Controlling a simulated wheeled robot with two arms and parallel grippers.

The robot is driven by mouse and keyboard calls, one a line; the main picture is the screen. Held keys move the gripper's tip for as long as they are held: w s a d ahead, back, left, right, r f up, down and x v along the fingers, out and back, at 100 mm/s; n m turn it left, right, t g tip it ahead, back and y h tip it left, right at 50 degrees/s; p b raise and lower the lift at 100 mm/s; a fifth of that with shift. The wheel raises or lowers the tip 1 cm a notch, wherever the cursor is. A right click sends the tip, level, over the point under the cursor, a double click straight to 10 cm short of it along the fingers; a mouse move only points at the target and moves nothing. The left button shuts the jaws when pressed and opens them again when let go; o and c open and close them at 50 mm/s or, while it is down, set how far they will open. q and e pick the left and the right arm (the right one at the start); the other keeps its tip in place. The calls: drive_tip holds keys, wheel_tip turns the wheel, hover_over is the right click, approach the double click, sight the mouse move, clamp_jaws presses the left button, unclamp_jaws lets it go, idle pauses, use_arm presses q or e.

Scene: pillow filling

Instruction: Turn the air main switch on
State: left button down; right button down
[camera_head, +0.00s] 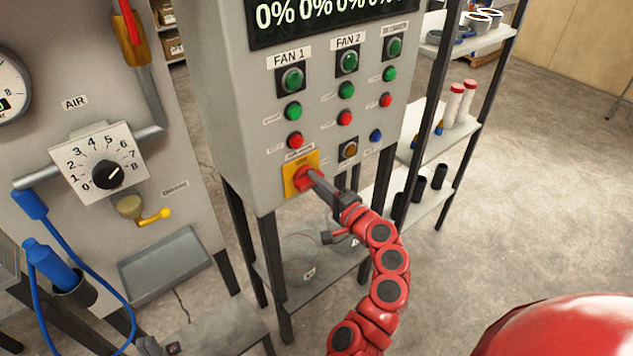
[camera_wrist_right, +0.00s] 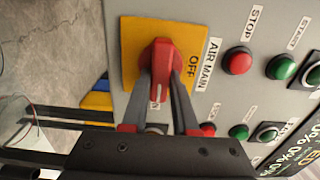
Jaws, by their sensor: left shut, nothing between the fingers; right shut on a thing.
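The air main switch (camera_head: 290,184) is a red knob on a yellow plate, low on the grey control panel. In the right wrist view its red handle (camera_wrist_right: 161,66) stands lengthwise up the picture. The word OFF is on the yellow plate (camera_wrist_right: 133,40) to the right of the handle, with an AIR MAIN label beyond. My right gripper (camera_head: 314,178) reaches in from below right, its dark fingers (camera_wrist_right: 165,98) closed on the handle from both sides. The fingers hide part of the handle's lower end. My left gripper is not in view.
Green and red buttons (camera_head: 292,110) sit above the switch. To the left is an AIR panel with a numbered dial (camera_head: 103,171), a yellow-handled valve (camera_head: 145,212) and a grey tray (camera_head: 165,268). A shelf with cylinders (camera_head: 452,104) stands at the right.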

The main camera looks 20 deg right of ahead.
drive_tip(key=shift+f, duration=0.1)
idle(0.4)
drive_tip(key=c, duration=0.7)
unclamp_jaws()
drive_tip(key=shift+s, duration=0.1)
drive_tip(key=v, duration=1.7)
drive_tip(key=shift+s+d, duration=0.1)
